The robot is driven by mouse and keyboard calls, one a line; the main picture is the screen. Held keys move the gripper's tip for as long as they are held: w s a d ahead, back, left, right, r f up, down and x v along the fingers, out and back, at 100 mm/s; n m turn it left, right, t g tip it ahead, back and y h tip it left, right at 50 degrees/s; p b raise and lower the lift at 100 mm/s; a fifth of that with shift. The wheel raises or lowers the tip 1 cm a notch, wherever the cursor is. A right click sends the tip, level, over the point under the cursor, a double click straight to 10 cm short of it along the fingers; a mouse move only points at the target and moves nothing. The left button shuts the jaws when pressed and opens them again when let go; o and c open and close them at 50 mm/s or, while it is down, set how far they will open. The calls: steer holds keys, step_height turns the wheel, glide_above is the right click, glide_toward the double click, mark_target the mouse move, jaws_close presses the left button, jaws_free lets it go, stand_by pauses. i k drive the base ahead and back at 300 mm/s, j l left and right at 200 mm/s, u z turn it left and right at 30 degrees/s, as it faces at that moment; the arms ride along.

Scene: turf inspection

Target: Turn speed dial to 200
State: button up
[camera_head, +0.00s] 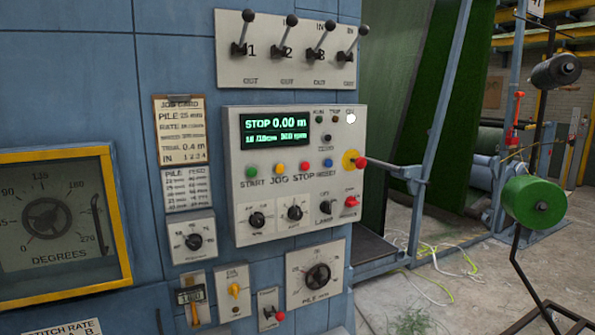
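The control box (240,195) is fixed to the blue machine wall. Its green display (274,131) reads STOP 0.00 m, with a smaller line below that seems to end in 300 rpm. Two small black dials sit low on the box: a left dial (258,220) and a right dial (295,212). The label under the left one seems to read RPM, but it is too small to be sure, and I cannot tell its pointer's exact setting. My gripper is not in view.
Several levers (285,52) stand above the box. A degrees gauge (48,217) is at left. Green rolls and stands are at right.

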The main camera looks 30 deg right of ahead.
mark_target(257, 219)
steer(key=i+u, duration=0.25)
steer(key=i, duration=0.25)
steer(key=i+l+u, duration=0.15)
steer(key=i+u, duration=0.15)
steer(key=i, duration=0.25)
